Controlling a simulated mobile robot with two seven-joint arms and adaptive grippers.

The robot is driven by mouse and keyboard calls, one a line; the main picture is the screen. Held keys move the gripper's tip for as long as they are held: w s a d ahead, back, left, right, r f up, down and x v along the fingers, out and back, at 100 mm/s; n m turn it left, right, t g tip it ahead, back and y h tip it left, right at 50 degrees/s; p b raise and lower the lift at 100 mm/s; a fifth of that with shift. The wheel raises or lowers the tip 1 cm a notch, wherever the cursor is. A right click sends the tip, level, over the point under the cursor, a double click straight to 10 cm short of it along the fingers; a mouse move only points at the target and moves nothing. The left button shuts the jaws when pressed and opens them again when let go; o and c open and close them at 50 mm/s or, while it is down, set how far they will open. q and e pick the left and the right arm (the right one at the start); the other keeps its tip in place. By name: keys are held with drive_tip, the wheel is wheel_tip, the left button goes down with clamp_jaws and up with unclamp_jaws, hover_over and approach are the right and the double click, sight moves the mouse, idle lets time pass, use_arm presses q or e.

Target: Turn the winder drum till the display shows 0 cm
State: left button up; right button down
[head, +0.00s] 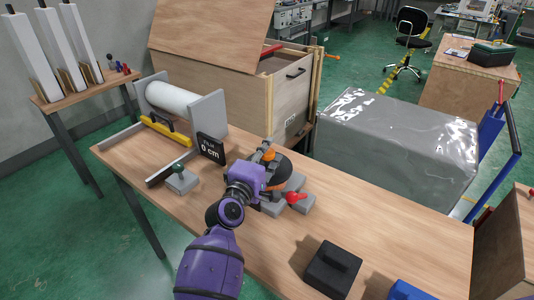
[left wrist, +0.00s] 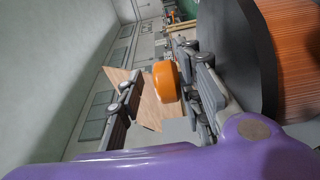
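The winder drum (head: 285,168), dark with an orange-brown band, stands on grey blocks at mid-table, partly hidden by my left gripper. It fills the right side of the left wrist view (left wrist: 292,60). A black display (head: 210,149) reads "0 cm". My left gripper (head: 264,152) is at the drum's near-left side. In the left wrist view its fingers (left wrist: 155,92) are apart. An orange knob (left wrist: 165,82) lies between them, close to the right finger and clear of the left one; I cannot tell whether it touches. My right gripper is not in view.
A white film roll (head: 172,101) sits between grey side plates at the table's left end, beside a yellow bar (head: 165,132). A red lever (head: 297,197) is beside the drum. A black box (head: 332,268) stands front right.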

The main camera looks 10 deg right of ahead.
use_arm(q)
drive_tip(key=shift+f, duration=0.2)
drive_tip(key=shift+s+a, duration=0.1)
drive_tip(key=shift+s, duration=0.1)
drive_tip(key=v, duration=1.1)
drive_tip(key=shift+s+a+r, duration=0.15)
drive_tip(key=shift+s+a, duration=0.05)
drive_tip(key=shift+a, duration=0.05)
